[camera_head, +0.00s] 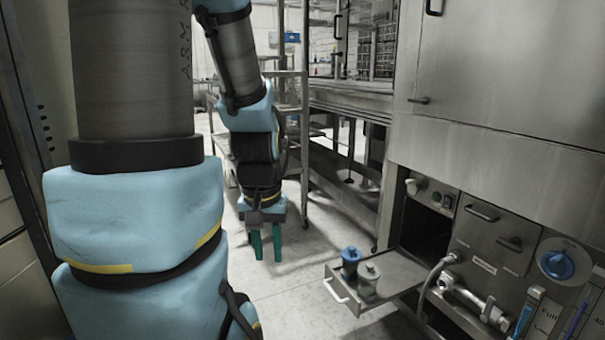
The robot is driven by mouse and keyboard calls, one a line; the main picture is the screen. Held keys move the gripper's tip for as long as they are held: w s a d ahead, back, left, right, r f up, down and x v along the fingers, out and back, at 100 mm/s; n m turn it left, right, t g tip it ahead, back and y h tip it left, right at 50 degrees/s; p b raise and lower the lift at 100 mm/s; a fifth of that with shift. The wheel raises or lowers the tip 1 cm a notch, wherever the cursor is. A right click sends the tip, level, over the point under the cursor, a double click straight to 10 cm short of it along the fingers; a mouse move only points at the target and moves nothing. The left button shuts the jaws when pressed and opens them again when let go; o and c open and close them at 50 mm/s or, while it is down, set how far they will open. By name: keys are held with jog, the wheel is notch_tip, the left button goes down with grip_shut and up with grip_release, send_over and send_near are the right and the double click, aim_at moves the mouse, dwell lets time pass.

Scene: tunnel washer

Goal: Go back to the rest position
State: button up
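My gripper (266,246) hangs at the end of my arm in the middle of the view, pointing down. Its two green fingers are apart, with floor showing between them, and nothing is held. It is left of the pulled-out metal drawer (398,272) and apart from it. My arm's blue and grey links fill the left side of the view.
The steel washer cabinet (500,85) with handles, hose and blue knob (557,265) fills the right. A metal rack (293,110) stands behind. Floor (310,250) is clear between gripper and drawer.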

notch_tip(320, 180, up, 18)
jog(key=p, duration=1.6)
jog(key=shift+r, duration=0.25)
